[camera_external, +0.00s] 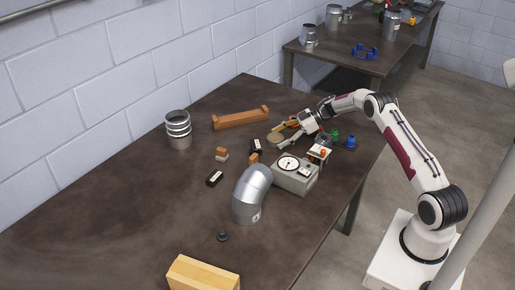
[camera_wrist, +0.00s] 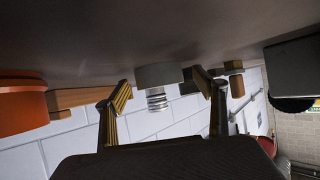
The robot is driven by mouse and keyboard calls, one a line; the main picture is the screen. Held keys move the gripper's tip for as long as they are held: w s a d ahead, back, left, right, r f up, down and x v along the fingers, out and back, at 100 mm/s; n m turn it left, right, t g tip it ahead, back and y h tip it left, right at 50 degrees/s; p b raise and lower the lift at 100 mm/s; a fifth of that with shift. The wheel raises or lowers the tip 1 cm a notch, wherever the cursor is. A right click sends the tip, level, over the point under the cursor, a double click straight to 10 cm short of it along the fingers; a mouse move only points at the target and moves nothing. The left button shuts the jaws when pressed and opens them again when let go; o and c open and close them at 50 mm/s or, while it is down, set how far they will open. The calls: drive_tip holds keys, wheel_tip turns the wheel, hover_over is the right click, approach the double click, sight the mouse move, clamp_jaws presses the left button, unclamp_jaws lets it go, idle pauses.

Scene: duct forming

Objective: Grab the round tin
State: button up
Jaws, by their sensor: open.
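The round tin (camera_external: 275,140) is a low, tan-topped disc lying on the dark table, beyond the grey box with a dial. My gripper (camera_external: 287,134) is low over the table, close beside the tin on its right side. In the wrist view, which is upside down, a short grey round thing (camera_wrist: 158,74), which looks like the tin, sits between and just beyond the fingertips of my open gripper (camera_wrist: 162,84). The fingers have yellowish pads. I cannot tell whether they touch the tin.
A wooden bar (camera_external: 240,118) and a ribbed metal duct (camera_external: 178,130) stand farther left. The grey dial box (camera_external: 295,174), small blocks (camera_external: 222,154) and a duct elbow (camera_external: 252,195) are nearer. Blue and green items (camera_external: 349,141) lie at the right edge. The left table is largely clear.

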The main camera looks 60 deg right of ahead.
drive_tip(key=shift+w+a+f, duration=0.25)
drive_tip(key=shift+w, duration=0.05)
idle(0.4)
drive_tip(key=c, duration=1.3)
